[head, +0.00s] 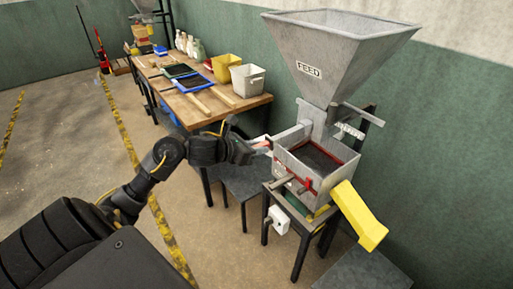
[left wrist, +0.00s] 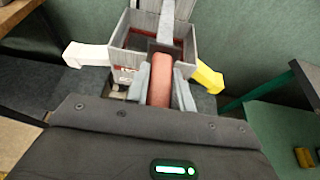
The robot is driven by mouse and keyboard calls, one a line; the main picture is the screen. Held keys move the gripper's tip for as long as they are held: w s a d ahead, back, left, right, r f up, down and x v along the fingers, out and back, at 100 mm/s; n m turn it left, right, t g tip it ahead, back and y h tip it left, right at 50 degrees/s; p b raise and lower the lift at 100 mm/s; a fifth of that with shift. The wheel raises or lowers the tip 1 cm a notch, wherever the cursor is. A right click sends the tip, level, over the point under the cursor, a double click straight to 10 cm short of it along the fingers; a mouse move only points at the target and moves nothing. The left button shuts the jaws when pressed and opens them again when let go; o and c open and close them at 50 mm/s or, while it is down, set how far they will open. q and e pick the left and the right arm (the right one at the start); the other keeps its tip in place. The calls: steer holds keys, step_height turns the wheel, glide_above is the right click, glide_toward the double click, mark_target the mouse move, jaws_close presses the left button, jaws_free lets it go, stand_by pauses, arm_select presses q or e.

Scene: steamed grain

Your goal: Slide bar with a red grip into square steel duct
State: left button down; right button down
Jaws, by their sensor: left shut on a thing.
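My left gripper (head: 264,146) is shut on the red grip (left wrist: 160,86) of the bar, at the left side of the steel machine in the head view. In the left wrist view the red grip lies between the two grey fingers. A grey steel length (left wrist: 167,22) runs on ahead in line with the grip; whether it is all bar or partly duct I cannot tell. A grey squared steel piece (head: 291,137), seemingly the duct, juts left below the hopper in the head view. How far the bar is in it is hidden. My right gripper is not in view.
The hopper marked FEED (head: 335,50) stands above an open steel box (head: 315,165) with red edging. A yellow chute (head: 358,215) sticks out at its right front. A wooden table (head: 205,100) with trays and buckets stands behind left. The floor at left is clear.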

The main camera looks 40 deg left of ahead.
mark_target(290, 130)
arm_select(q)
steer(key=shift+w+d+b, duration=0.2)
steer(key=shift+w+b, duration=0.05)
steer(key=shift+w, duration=0.4)
steer(key=shift+w+d+b, duration=0.2)
steer(key=shift+w, duration=0.45)
steer(key=shift+w+d+b, duration=0.25)
steer(key=shift+w+b, duration=0.05)
steer(key=shift+w, duration=0.5)
steer(key=shift+w+d+b, duration=0.25)
steer(key=shift+w+b, duration=0.1)
steer(key=shift+w, duration=0.45)
steer(key=shift+w+d+b, duration=0.25)
steer(key=shift+w+b, duration=0.05)
steer(key=shift+w, duration=0.5)
steer(key=shift+r, duration=0.1)
steer(key=shift+w+d+b, duration=0.25)
steer(key=shift+w+b, duration=0.2)
steer(key=shift+w, duration=0.5)
steer(key=shift+w+d+b, duration=0.3)
steer(key=shift+w+b, duration=0.15)
steer(key=shift+w, duration=0.45)
steer(key=shift+w+d+b, duration=0.25)
steer(key=shift+w+b, duration=0.2)
steer(key=shift+w, duration=0.5)
steer(key=shift+w+d, duration=0.15)
steer(key=shift+w, duration=0.2)
steer(key=shift+r, duration=0.1)
